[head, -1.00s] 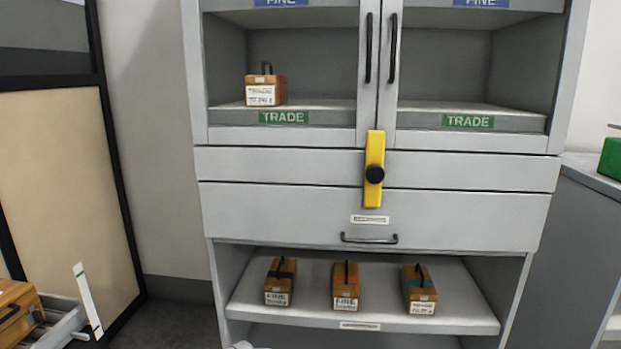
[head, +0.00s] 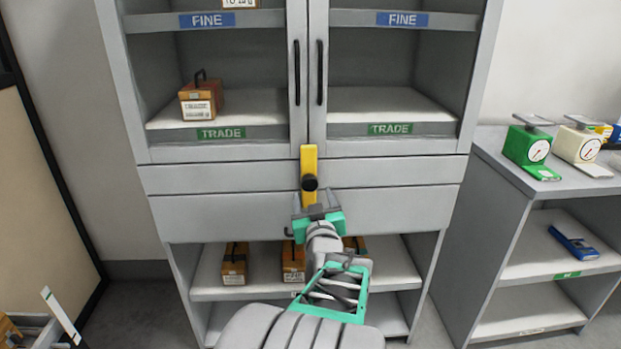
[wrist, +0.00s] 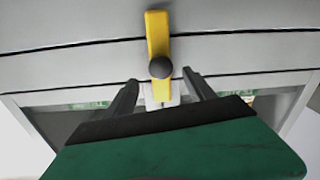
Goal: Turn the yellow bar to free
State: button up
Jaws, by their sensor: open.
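The yellow bar (head: 308,162) stands upright on the grey cabinet front, with a round black knob (head: 310,183) on it. Its upper end reaches over the bottom of the two door frames where they meet. My gripper (head: 318,200) is in front of the bar's lower end, just below the knob, and hides part of it. In the wrist view the yellow bar (wrist: 157,35) and the black knob (wrist: 160,67) lie ahead, beyond the two open fingers (wrist: 160,85). Nothing is between the fingertips that I can see as held.
The cabinet doors have black vertical handles (head: 297,72). A wooden box (head: 201,100) sits on the left TRADE shelf. More wooden boxes (head: 234,264) stand on the lower shelf, partly behind my arm. At right, a side table (head: 500,155) carries a green scale (head: 528,148) and others.

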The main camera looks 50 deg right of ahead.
aim_at(310, 186)
jog(key=x, duration=0.5)
jog(key=shift+w+d+f, duration=0.1)
jog(key=shift+w+d, duration=0.05)
jog(key=shift+w, duration=0.15)
grip_shut()
dwell(0.5)
